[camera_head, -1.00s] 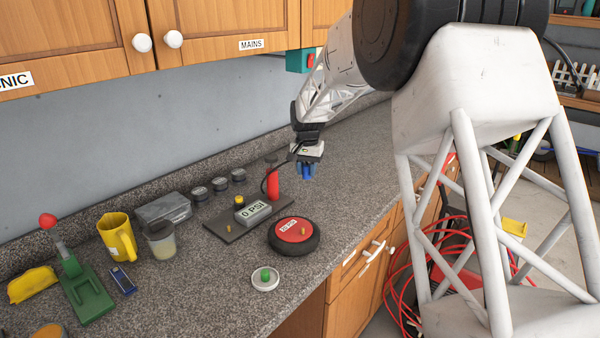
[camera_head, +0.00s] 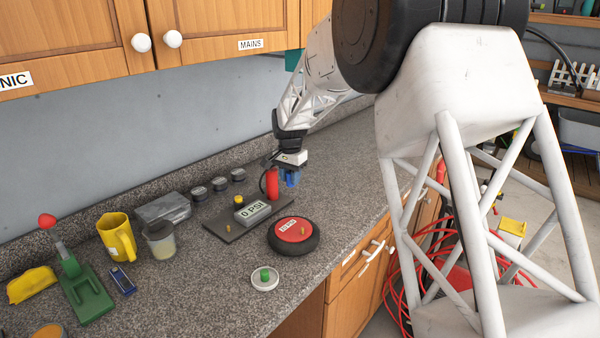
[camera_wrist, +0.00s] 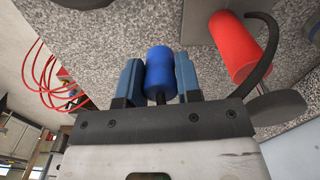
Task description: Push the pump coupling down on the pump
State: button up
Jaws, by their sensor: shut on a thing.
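The pump is a red upright cylinder (camera_head: 272,184) with a black hose, at the far right end of a dark base plate (camera_head: 216,231). In the wrist view the red cylinder (camera_wrist: 236,48) is at the upper right, with a dark disc (camera_wrist: 278,107) at its near end. My gripper (camera_head: 290,178) is just right of the pump, above the counter and apart from it. In the wrist view its two blue-grey fingers (camera_wrist: 160,75) are shut on a blue cylinder (camera_wrist: 160,66) with a dark stem. I cannot tell for sure whether this is the pump coupling.
The base plate also carries a 0 PSI gauge (camera_head: 252,211). A black-rimmed red round thing (camera_head: 293,232) lies in front of it. A white dish (camera_head: 265,279), a beaker (camera_head: 160,240) and a yellow jug (camera_head: 117,236) stand left. The counter behind and right of my gripper is clear.

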jog(key=s+a+f+m, duration=0.2)
jog(key=s+a+m, duration=0.1)
jog(key=a, duration=0.3)
jog(key=s+a+f+m, duration=0.2)
jog(key=a+m, duration=0.3)
jog(key=a, duration=0.1)
jog(key=s+a+f+m, duration=0.2)
jog(key=s+a+m, duration=0.1)
jog(key=a, duration=0.4)
jog(key=shift+s+f+m, duration=0.15)
jog(key=shift+s+m, duration=0.2)
jog(key=shift+m, duration=0.05)
jog(key=shift+s+a+f+m, duration=0.2)
jog(key=shift+s+a+m, duration=0.2)
jog(key=shift+a, duration=0.15)
jog(key=shift+f, duration=1.25)
jog(key=shift+f, duration=0.3)
jog(key=o, duration=1.1)
jog(key=shift+c, duration=0.2)
jog(key=shift+r, duration=3.9)
